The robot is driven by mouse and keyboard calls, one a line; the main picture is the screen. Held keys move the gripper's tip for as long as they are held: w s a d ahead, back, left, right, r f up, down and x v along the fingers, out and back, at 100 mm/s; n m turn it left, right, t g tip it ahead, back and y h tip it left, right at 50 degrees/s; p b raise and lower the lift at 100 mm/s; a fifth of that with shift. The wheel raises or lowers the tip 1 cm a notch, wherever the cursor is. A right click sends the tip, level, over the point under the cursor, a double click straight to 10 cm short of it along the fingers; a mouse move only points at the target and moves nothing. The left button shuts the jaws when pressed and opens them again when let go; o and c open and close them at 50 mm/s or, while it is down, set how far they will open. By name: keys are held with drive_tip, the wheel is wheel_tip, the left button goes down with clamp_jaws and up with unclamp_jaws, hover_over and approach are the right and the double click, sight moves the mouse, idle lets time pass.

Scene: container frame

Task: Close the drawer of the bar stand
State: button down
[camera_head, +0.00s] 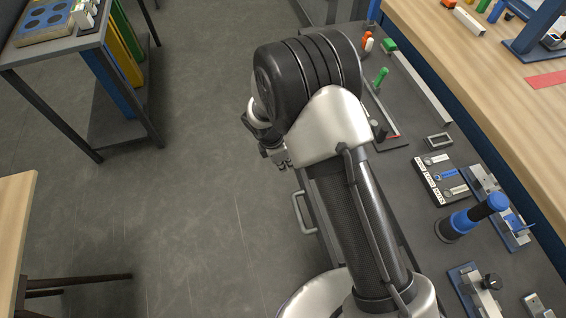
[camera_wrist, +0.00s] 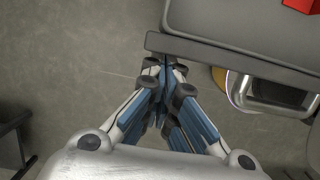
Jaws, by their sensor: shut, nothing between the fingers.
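The bar stand (camera_head: 409,156) is the long dark grey bench along the right of the head view. A metal drawer handle (camera_head: 298,213) sticks out from its left side, beside my arm. My arm hides most of the drawer, so I cannot tell how far out it is. In the wrist view a dark front edge (camera_wrist: 235,57) borders a grey surface, probably the drawer. My gripper (camera_wrist: 160,68) is shut and empty, its fingertips close to the left end of that edge; contact cannot be told. In the head view my gripper (camera_head: 275,155) hangs left of the stand, partly hidden.
A red object (camera_wrist: 300,5) lies on the grey surface in the wrist view. Tools and fixtures, including a blue-black cylinder (camera_head: 463,221), stand on the bench. A wooden worktop (camera_head: 480,75) runs behind it.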

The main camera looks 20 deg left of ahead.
drive_tip(key=w+d+p, duration=0.1)
drive_tip(key=w+d, duration=0.1)
drive_tip(key=d, duration=0.2)
drive_tip(key=w+d+p, duration=0.1)
drive_tip(key=w+d, duration=0.2)
drive_tip(key=d, duration=0.2)
drive_tip(key=w+d+p, duration=0.1)
drive_tip(key=w+d, duration=0.2)
drive_tip(key=d, duration=0.2)
drive_tip(key=shift+w, duration=0.25)
drive_tip(key=shift+a, duration=0.1)
